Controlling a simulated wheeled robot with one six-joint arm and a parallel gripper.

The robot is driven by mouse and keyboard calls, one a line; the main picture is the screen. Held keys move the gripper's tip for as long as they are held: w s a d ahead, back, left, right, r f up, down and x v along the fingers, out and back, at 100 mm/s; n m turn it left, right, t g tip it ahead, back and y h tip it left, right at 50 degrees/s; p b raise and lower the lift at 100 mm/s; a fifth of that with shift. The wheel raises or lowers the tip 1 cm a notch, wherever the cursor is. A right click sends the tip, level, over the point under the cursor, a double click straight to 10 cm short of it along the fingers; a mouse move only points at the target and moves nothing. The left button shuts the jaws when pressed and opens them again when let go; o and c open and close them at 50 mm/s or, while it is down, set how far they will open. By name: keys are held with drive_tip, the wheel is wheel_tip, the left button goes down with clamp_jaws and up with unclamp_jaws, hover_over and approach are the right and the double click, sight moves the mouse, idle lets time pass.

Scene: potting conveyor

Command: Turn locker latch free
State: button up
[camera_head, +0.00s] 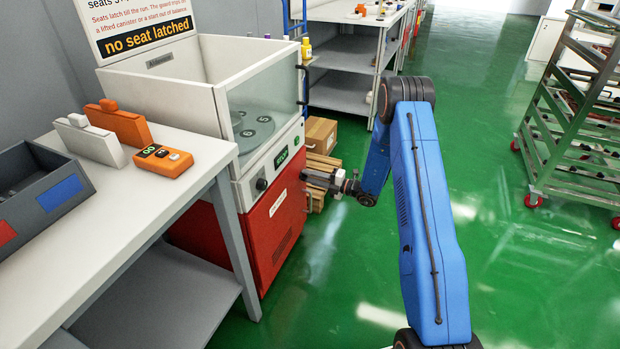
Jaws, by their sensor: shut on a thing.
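The red locker (270,237) forms the lower part of a white machine, left of the middle. My gripper (308,177) reaches in from the right, level with the top right edge of the red door. It is shut on the locker latch, which the jaws mostly hide. How far the latch is turned cannot be told. A dark bar handle (305,200) shows just below the jaws. The door looks closed.
A white bench (75,255) with a bin, orange and white canisters and an orange meter (163,161) stands at left. A cardboard box (320,135) on a pallet lies behind my gripper. A wheeled rack (575,110) stands at right. Green floor is clear between.

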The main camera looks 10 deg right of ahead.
drive_tip(key=shift+m, duration=0.5)
drive_tip(key=o, duration=0.7)
drive_tip(key=shift+o, duration=0.2)
drive_tip(key=v, duration=1.7)
drive_tip(key=shift+s+d, duration=0.15)
